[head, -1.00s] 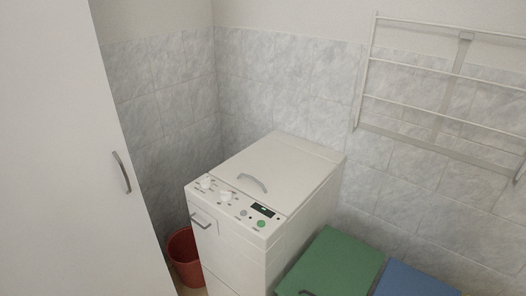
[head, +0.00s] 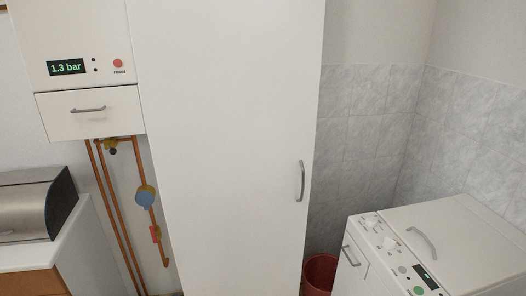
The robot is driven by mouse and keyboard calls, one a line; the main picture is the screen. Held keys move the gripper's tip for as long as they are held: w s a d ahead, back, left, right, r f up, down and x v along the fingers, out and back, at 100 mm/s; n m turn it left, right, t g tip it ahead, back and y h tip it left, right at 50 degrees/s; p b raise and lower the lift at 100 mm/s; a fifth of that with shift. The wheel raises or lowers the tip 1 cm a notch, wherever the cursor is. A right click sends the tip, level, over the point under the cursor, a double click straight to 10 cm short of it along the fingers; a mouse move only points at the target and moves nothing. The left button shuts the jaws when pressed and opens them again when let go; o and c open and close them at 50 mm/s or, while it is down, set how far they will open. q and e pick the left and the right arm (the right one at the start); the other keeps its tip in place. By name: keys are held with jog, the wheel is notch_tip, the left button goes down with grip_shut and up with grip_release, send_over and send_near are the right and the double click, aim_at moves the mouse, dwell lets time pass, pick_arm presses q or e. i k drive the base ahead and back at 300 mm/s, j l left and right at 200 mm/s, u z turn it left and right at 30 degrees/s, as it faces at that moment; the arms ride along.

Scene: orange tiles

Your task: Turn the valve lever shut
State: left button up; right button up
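Copper pipes (head: 117,215) run down the wall below the white boiler at the left. On the right-hand pipe sits a blue round part (head: 146,195) with some yellow-brown at its edge. Below it is a small red part (head: 155,234), which may be the valve lever; its exact angle is too small to tell. A brass fitting with a dark knob (head: 112,148) sits higher up, just under the boiler drawer. Neither of my grippers is in view.
The boiler (head: 75,30) displays 1.3 bar. A tall white cabinet (head: 230,130) stands right of the pipes. A counter (head: 75,240) with a steel bread box (head: 30,205) is at the left. A red bin (head: 320,272) and a washing machine (head: 465,235) are at the right.

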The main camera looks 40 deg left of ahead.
aim_at(153, 236)
jog(key=u, duration=2.25)
jog(key=i+l, duration=0.15)
jog(key=i, duration=0.4)
jog(key=i+l, duration=0.15)
jog(key=i, duration=0.4)
